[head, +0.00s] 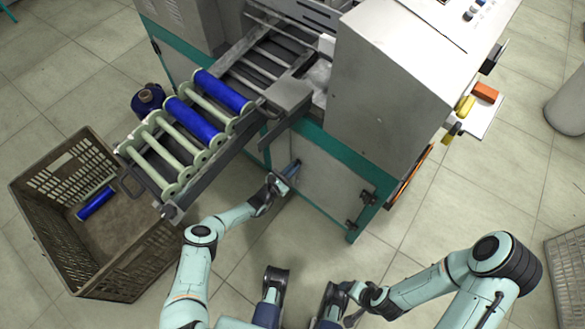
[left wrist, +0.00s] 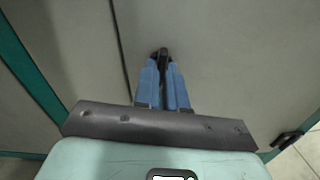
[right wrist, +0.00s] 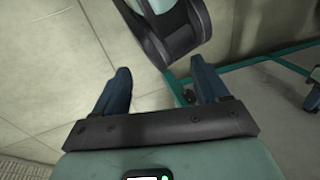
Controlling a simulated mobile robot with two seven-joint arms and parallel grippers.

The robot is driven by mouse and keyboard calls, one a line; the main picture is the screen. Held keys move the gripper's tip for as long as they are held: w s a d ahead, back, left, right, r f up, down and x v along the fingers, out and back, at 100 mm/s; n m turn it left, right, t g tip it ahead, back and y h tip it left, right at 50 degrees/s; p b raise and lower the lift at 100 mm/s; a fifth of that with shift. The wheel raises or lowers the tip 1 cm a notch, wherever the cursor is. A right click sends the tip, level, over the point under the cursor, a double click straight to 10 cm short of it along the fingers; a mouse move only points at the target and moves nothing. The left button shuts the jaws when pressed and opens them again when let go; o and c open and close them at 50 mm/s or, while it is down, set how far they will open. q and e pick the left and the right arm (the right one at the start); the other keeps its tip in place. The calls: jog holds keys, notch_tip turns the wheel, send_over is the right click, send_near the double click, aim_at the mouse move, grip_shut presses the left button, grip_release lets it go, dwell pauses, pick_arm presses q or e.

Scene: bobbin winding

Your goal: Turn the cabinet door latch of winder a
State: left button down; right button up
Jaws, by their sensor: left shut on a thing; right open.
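The cabinet door (head: 318,187) of the winder (head: 375,85) is a grey panel in a green frame, below the machine's body. My left gripper (head: 291,169) is at the door's left side in the head view. In the left wrist view its blue fingers are shut on a small black latch (left wrist: 163,54) beside the dark door seam. The fingers hide most of the latch, so its angle is hard to tell. My right gripper (right wrist: 163,80) is open, with nothing held between its fingers, low and away from the door.
A roller rack (head: 170,140) with several pale green and blue bobbins juts out left of the door. A brown crate (head: 50,165) holding a blue bobbin (head: 96,203) stands at the left. A dark blue spool (head: 147,99) is behind the rack. Floor (head: 400,220) is clear right of the door.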

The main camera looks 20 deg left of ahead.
pick_arm(q)
jog(key=m+p, duration=0.1)
jog(key=m, duration=0.2)
jog(key=shift+r+m, duration=0.1)
jog(key=shift+m, duration=0.3)
jog(key=m+p, duration=0.1)
jog(key=m, duration=0.3)
jog(key=shift+a+m, duration=0.1)
jog(key=shift+m, duration=0.2)
jog(key=m, duration=0.3)
jog(key=shift+r+m+p, duration=0.1)
jog(key=shift+m+p, duration=0.4)
jog(key=shift+m, duration=1.5)
pick_arm(e)
jog(key=s+a+r+g, duration=0.1)
jog(key=s+a+r, duration=0.1)
jog(key=s+r, duration=0.2)
jog(key=shift+s+g+y, duration=0.3)
jog(key=shift+s+y, duration=0.1)
jog(key=shift+a, duration=0.1)
pick_arm(q)
jog(key=c, duration=1.2)
grip_release()
